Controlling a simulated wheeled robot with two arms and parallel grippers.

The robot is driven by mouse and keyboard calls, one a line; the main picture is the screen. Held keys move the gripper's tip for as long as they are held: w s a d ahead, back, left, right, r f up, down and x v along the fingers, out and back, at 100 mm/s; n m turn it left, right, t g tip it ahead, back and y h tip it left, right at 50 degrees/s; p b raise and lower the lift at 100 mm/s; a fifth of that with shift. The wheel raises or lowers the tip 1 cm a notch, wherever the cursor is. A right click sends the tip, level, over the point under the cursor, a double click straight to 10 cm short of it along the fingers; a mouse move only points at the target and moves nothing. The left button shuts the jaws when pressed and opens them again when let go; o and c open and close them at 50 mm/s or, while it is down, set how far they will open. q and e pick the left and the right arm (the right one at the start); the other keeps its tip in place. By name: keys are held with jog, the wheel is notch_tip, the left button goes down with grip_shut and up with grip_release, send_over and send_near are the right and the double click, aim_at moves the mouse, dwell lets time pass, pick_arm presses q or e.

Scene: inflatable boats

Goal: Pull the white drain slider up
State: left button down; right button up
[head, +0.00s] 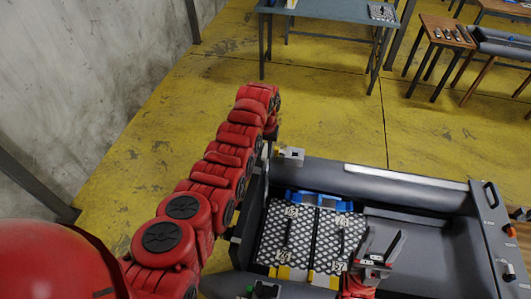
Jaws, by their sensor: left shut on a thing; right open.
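A grey inflatable boat (408,191) lies in front of me, with its dark end board at the left. My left arm reaches over that end, and my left gripper (270,150) points down there, shut. A small pale block (291,155), apparently the white drain slider, shows right at the gripper's tip; the exact contact is too small to see. My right gripper (380,245) is open and empty, over the boat's floor with its fingers pointing away from me.
Two black-and-white patterned panels (311,238) with dark handles lie inside the boat, with blue and yellow parts around them. A grey console (498,235) with knobs is at the right. A blue-grey table (325,12) and wooden tables (447,30) stand behind. The yellow floor (320,110) between is clear.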

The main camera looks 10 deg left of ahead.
pick_arm(q)
jog(key=shift+a+r+p, duration=0.1)
jog(key=shift+r+p, duration=0.25)
jog(key=shift+r, duration=0.75)
jog(key=c, duration=0.6)
grip_release()
jog(key=shift+c, duration=0.2)
jog(key=shift+f, duration=0.1)
notch_tip(320, 180, up, 2)
jog(key=shift+w+r, duration=0.15)
jog(key=shift+r, duration=2.4)
